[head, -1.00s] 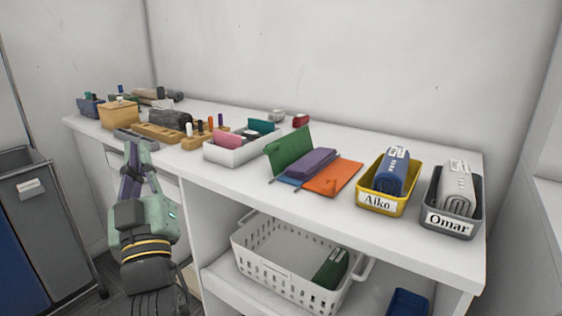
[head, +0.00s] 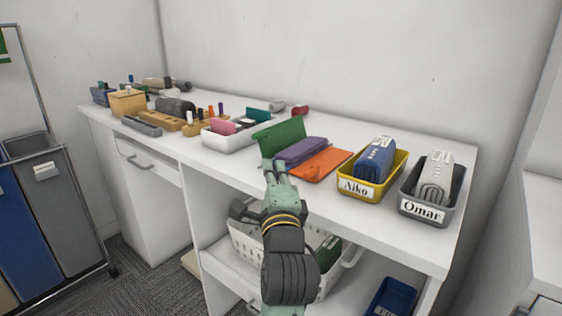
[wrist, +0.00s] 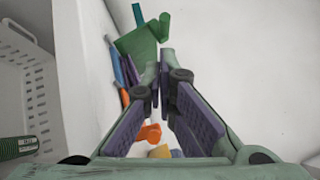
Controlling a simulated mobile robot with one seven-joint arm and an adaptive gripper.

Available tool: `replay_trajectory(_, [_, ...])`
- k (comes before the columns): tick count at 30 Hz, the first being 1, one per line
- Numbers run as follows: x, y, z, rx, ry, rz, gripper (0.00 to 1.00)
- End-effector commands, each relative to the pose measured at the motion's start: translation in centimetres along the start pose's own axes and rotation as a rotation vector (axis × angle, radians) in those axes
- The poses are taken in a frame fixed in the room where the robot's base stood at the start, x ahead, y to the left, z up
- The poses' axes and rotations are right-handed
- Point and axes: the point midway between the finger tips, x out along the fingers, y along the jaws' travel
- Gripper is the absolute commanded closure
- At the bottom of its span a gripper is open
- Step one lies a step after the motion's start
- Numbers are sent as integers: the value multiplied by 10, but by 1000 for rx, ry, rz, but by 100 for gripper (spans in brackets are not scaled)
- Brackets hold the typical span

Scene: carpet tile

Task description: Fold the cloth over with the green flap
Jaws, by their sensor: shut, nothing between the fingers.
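A purple part (head: 303,150) lies in the middle and an orange flap (head: 322,165) lies flat to the right. My gripper (head: 273,168) is shut and empty at the counter's front edge, just in front of the green flap. I cannot tell if it touches the cloth. In the wrist view the green flap (wrist: 138,43) is beyond the fingertips, with a blue strip (wrist: 116,67) to the left. My fingers hide much of the cloth there.
A white divided tray (head: 232,138) stands left of the cloth. A yellow bin labelled Aiko (head: 365,189) and a grey bin labelled Omar (head: 425,209) stand to the right, each holding a rolled cloth. A white basket (head: 245,243) is on the shelf below.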

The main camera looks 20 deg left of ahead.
Motion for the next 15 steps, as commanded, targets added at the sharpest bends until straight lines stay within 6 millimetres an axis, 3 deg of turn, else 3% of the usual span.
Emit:
replay_trajectory(9, [58,-2,0,-2,1,0,100])
replay_trajectory(15, [78,-1,0,-3,1,0,100])
